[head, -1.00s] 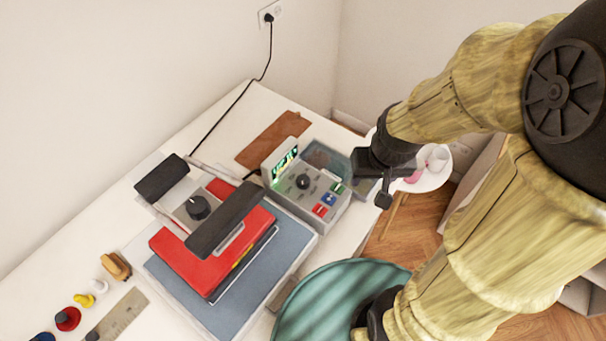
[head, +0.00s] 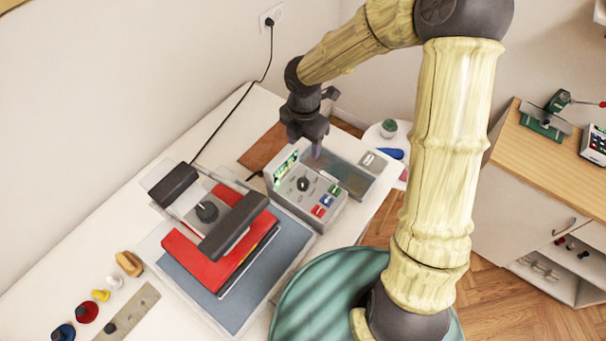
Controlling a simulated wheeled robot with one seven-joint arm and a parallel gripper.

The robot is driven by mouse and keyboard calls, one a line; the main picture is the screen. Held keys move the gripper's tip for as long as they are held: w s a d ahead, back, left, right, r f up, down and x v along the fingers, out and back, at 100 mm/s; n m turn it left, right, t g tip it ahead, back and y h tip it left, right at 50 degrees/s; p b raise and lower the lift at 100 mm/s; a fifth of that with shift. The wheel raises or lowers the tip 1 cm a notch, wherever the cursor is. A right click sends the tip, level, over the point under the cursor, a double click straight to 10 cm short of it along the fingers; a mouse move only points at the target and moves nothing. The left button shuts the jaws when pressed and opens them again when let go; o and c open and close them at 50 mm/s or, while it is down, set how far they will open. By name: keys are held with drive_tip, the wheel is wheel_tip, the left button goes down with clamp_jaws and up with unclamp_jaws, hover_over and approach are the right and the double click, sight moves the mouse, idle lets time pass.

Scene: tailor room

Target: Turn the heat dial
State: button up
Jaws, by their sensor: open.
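A grey control box (head: 312,204) with a lit green display (head: 286,166) stands on the white table. A second black knob (head: 207,211) sits on top of the red heat press (head: 205,258). I cannot read which one is labelled for heat. My gripper (head: 315,148) is open and points down, above and behind the control box. It looks apart from the dial. Its fingertips are small and partly hard to make out.
A brown leather piece (head: 262,150) lies behind the box, and a grey tray (head: 345,177) lies to its right. A black cord runs to the wall socket (head: 271,17). A workbench (head: 540,160) stands right.

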sight(303, 182)
drive_tip(key=shift+a, duration=0.15)
wheel_tip(303, 182, down, 17)
drive_tip(key=shift+f+p, duration=0.2)
drive_tip(key=shift+p, duration=0.75)
drive_tip(key=shift+c, duration=0.3)
drive_tip(key=c, duration=0.9)
